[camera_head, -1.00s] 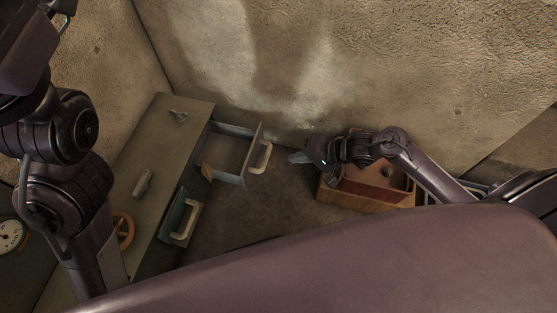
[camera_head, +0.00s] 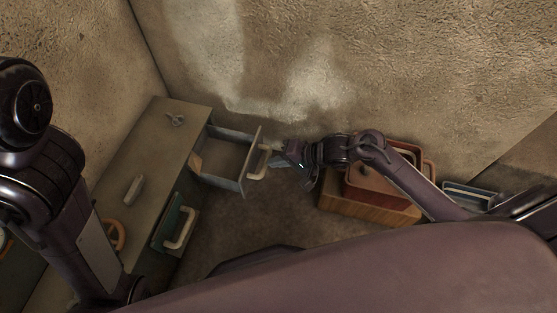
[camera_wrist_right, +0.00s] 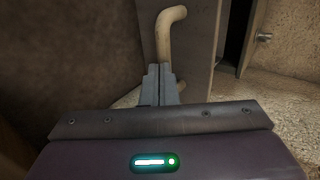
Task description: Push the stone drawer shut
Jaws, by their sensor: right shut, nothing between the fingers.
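The grey stone drawer (camera_head: 217,181) stands pulled out of the cabinet (camera_head: 155,150) in the head view. It has a pale curved handle (camera_head: 258,164) on its front. My right gripper (camera_head: 275,151) is shut and empty, its fingertips close to the handle and drawer front. In the right wrist view, the shut fingertips (camera_wrist_right: 159,72) point at the drawer front (camera_wrist_right: 194,55), and the handle (camera_wrist_right: 165,38) rises just beyond them. I cannot tell whether they touch. My left arm shows at the left of the head view, but its gripper is out of view.
A green drawer (camera_head: 168,222) with its own pale handle sits lower on the cabinet, nearer to me. An orange wheel (camera_head: 115,236) is on the cabinet's near side. A wooden crate (camera_head: 365,207) stands on the right, under my right forearm. The wall rises close behind.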

